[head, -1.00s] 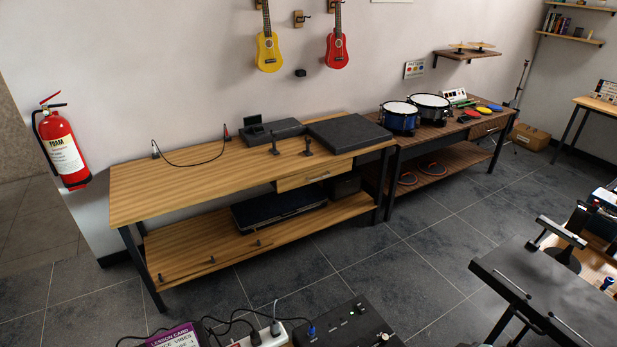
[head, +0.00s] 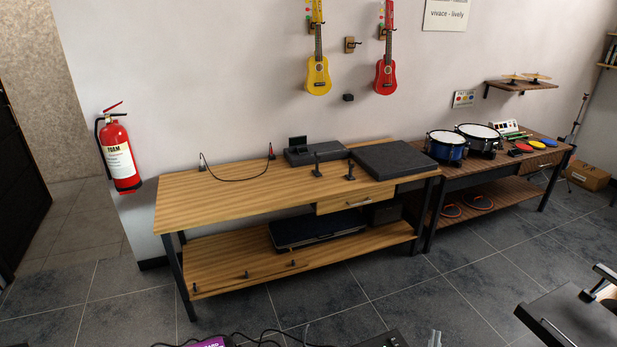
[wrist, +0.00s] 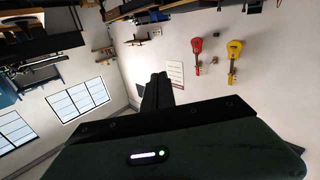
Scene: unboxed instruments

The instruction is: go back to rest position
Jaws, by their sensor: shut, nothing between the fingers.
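My gripper (wrist: 157,92) shows in the wrist view as two dark fingers side by side, closed together with nothing between them. It points at open air in front of the pale wall, apart from any object. The wrist picture is turned over, with the red guitar (wrist: 197,52) and yellow guitar (wrist: 233,60) hanging upside down to the right of the fingers. I cannot make out my gripper for sure in the head view.
In the head view, a wooden workbench (head: 230,196) stands against the wall, with a dark flat case (head: 393,160) on top. A fire extinguisher (head: 120,155) hangs at left. Drums (head: 446,146) stand on the right bench. A dark stand (head: 575,320) is at lower right. Tiled floor (head: 470,270) lies open between.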

